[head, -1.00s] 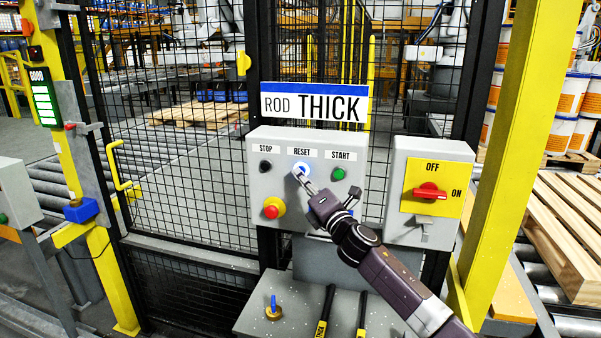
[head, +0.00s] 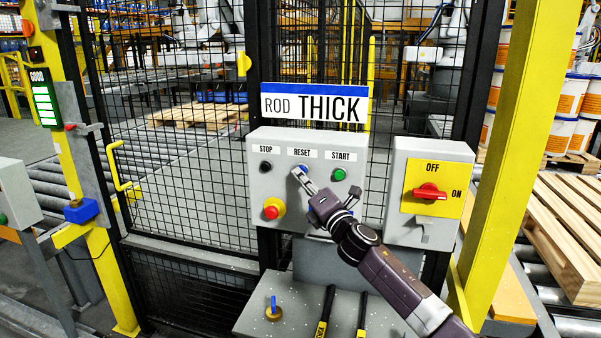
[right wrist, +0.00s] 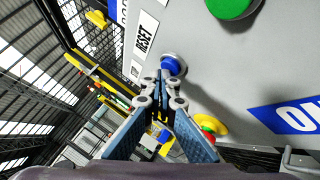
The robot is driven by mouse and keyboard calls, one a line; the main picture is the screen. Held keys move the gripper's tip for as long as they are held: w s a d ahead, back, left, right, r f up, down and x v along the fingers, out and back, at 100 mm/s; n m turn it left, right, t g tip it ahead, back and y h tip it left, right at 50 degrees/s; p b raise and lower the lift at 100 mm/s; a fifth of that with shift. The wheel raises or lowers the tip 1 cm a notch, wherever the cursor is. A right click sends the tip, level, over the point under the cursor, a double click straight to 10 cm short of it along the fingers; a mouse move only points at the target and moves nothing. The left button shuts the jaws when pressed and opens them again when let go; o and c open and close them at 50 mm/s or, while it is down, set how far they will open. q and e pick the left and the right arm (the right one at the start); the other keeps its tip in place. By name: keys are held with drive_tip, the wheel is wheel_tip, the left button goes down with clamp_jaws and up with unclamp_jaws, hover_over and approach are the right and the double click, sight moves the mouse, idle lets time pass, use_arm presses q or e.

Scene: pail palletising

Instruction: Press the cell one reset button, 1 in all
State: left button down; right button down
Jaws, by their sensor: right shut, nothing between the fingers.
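The blue reset button (head: 303,168) sits under the RESET label on a grey control box (head: 312,211), between the STOP and START buttons. It is mostly covered by my fingertips in the head view. My right gripper (head: 299,174) is shut and empty, its tips at the button. In the right wrist view the button (right wrist: 171,64) shows as a blue cap in a pale ring, unlit, just beyond the closed tips (right wrist: 165,82). I cannot tell whether the tips touch it. My left gripper is not in view.
The black stop button (head: 265,167), green start button (head: 339,174) and red emergency knob (head: 272,209) are close by. A red rotary switch (head: 430,192) is on the right-hand box. Mesh fence (head: 180,180) stands behind. A yellow post (head: 512,150) rises at right.

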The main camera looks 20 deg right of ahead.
drive_tip(key=shift+s+a, duration=0.4)
drive_tip(key=shift+s, duration=0.25)
drive_tip(key=s+a+p, duration=0.1)
drive_tip(key=s, duration=0.1)
drive_tip(key=s+a+p, duration=0.1)
drive_tip(key=s, duration=0.1)
drive_tip(key=shift+a, duration=0.4)
idle(0.5)
